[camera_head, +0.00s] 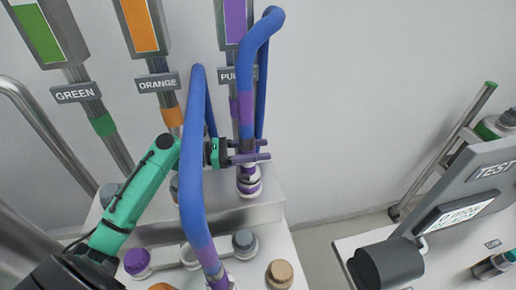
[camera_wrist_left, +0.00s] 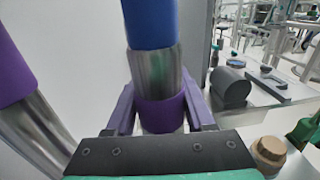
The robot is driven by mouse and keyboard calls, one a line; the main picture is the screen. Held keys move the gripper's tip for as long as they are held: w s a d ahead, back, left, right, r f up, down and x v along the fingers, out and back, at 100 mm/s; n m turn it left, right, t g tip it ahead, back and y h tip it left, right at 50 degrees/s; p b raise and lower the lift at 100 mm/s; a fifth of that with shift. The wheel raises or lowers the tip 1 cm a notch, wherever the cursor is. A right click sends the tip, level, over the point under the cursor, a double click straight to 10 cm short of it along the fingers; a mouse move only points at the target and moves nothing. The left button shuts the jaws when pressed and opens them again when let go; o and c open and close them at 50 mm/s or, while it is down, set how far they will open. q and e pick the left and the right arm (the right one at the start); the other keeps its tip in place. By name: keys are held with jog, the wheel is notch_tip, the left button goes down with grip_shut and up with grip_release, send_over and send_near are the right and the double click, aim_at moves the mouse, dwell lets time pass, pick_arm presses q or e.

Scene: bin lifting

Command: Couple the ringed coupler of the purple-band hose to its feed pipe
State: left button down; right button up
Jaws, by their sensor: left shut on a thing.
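The purple feed pipe (camera_head: 235,20) runs down behind its sign (camera_head: 235,75) at the back; a purple-banded pipe also shows at left in the left wrist view (camera_wrist_left: 15,70). My left gripper (camera_head: 262,151) is shut on the purple-band hose (camera_head: 246,75), across its purple band (camera_wrist_left: 160,112), below a metal sleeve and blue tube (camera_wrist_left: 150,22). A ringed coupler (camera_head: 248,182), white and purple, shows just below the fingers over the grey ledge. Whether it is joined to the feed pipe is not clear. My right gripper is not in view.
Another blue hose length (camera_head: 192,170) rises in front of my left wrist from the bench. Several caps stand there, including a tan one (camera_head: 279,273) and a purple one (camera_head: 137,260). Green and orange pipes stand left. A TEST console (camera_head: 450,190) stands at right.

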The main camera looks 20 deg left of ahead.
pick_arm(q)
jog(key=shift+f, duration=0.45)
dwell(0.4)
grip_release()
notch_tip(320, 180, up, 12)
jog(key=p, duration=0.7)
dwell(0.5)
